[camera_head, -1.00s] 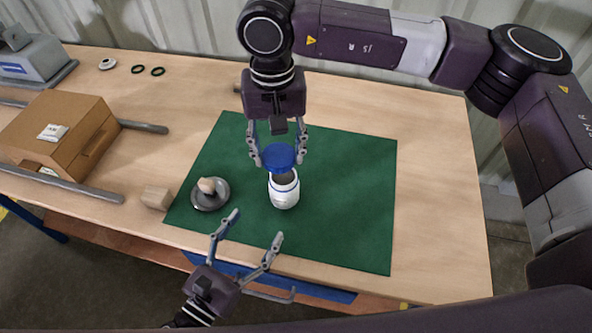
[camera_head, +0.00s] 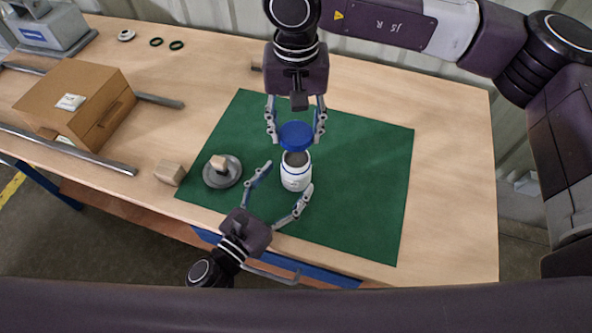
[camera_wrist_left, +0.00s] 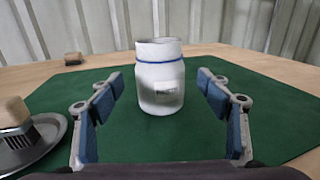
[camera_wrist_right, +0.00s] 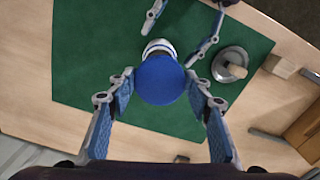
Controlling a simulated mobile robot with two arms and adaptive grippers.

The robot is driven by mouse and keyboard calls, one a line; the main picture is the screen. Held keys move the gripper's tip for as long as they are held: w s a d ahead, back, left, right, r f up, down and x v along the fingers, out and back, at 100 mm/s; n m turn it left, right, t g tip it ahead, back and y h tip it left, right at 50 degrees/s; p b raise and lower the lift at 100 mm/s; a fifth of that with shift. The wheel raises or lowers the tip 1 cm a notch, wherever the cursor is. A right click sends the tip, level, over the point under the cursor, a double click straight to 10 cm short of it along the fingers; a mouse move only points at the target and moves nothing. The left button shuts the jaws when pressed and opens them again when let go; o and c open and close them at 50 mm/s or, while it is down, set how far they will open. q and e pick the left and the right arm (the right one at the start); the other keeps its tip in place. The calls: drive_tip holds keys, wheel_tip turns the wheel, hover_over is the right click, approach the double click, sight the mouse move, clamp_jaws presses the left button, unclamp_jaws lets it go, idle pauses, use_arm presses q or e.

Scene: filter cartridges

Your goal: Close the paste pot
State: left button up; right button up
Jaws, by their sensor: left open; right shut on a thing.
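The white paste pot (camera_head: 296,177) with a blue ring stands upright on the green mat (camera_head: 365,190); its dark open mouth shows in the head view. It also stands between and beyond the left fingers in the left wrist view (camera_wrist_left: 160,82). My right gripper (camera_head: 296,132) is shut on the blue lid (camera_head: 296,136), which it holds above and slightly behind the pot. In the right wrist view the lid (camera_wrist_right: 160,80) covers most of the pot. My left gripper (camera_head: 284,184) is open, its fingertips near the pot on either side, apart from it.
A grey dish holding a brush-like thing with a wooden top (camera_head: 222,171) is left of the pot. A wooden block (camera_head: 169,172) lies beside the mat. A cardboard box (camera_head: 85,105) and metal rails are further left. The mat's right side is clear.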

use_arm(q)
drive_tip(key=shift+x, duration=2.35)
drive_tip(key=c, duration=1.8)
use_arm(e)
hover_over(296, 161)
drive_tip(key=shift+f, duration=2.5)
drive_tip(key=shift+f, duration=0.9)
drive_tip(key=shift+f, duration=0.55)
